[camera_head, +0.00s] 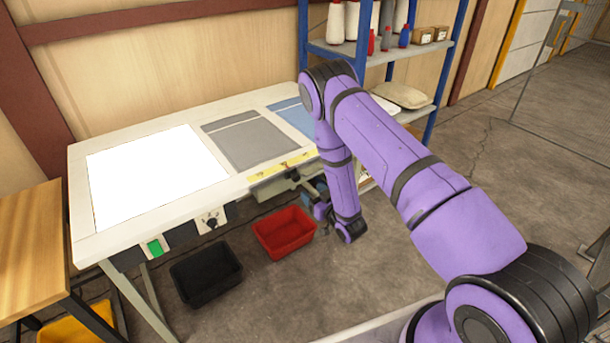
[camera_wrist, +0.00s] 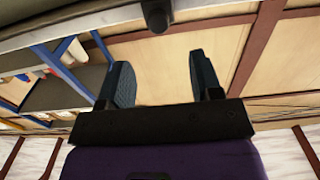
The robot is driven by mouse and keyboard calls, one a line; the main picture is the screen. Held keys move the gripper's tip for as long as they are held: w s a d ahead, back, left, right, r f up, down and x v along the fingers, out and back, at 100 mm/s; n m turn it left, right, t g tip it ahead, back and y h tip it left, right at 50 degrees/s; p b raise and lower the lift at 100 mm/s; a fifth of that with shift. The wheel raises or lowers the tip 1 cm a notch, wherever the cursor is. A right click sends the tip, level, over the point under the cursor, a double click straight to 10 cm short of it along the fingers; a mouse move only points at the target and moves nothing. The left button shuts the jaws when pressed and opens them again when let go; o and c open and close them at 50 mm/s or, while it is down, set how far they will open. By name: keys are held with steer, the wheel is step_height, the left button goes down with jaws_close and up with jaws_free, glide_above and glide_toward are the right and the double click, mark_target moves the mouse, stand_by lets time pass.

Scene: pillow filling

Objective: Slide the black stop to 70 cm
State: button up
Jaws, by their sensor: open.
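The yellow scale (camera_head: 268,172) runs along the front edge of the white table (camera_head: 150,217). A small dark piece, seemingly the black stop (camera_head: 292,173), sits by the right half of the scale; the scale's numbers are too small to read. In the wrist view a dark rounded knob (camera_wrist: 155,16), likely the same stop, shows at the top edge, beyond the fingertips and roughly midway between them. My gripper (camera_wrist: 158,62) is open with nothing between its two fingers. In the head view it is small and partly hidden by my arm, just below and right of the stop.
A white lit panel (camera_head: 155,173), a grey cloth piece (camera_head: 250,142) and a blue one (camera_head: 295,115) lie on the table. A black bin (camera_head: 205,275) and a red bin (camera_head: 284,233) stand below its front. A blue-framed shelf (camera_head: 440,75) stands behind my arm.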

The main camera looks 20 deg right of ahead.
mark_target(298, 179)
steer(key=x, duration=1)
steer(key=shift+w+f, duration=0.25)
steer(key=shift+w, duration=0.05)
steer(key=shift+d, duration=0.1)
jaws_close()
